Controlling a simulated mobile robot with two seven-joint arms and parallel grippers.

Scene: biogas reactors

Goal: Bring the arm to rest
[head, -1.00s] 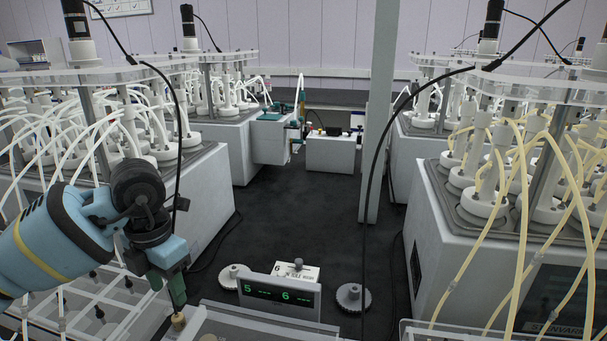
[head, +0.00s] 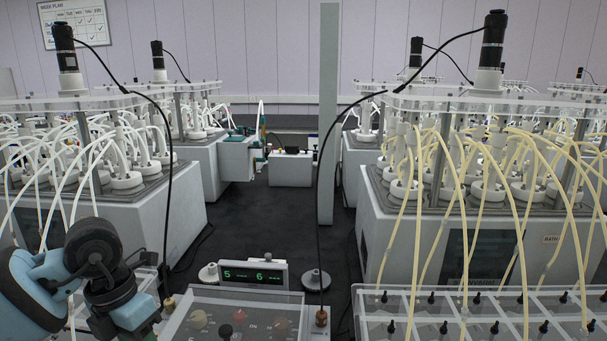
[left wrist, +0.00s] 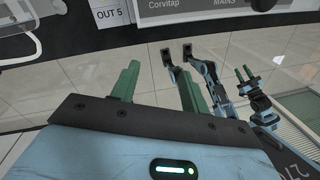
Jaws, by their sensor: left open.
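My left arm (head: 62,285) comes in at the lower left of the head view, bent, its wrist low beside the control box. In the left wrist view my left gripper (left wrist: 157,88) has its two green fingers apart with nothing between them. Its fingertips point toward a grey panel edge and tiled floor. Another blue arm with small green fingers, apparently my right gripper (left wrist: 246,73), shows at the right of that view. Whether its fingers are open is too small to tell. My right arm does not show in the head view.
A control box (head: 235,312) with knobs lies just right of the left wrist. Behind it stands a display (head: 252,274) reading 5 and 6. A clear-topped rack (head: 480,312) fills the lower right. Reactor baths (head: 130,225) with hoses flank a dark, open middle surface (head: 265,215).

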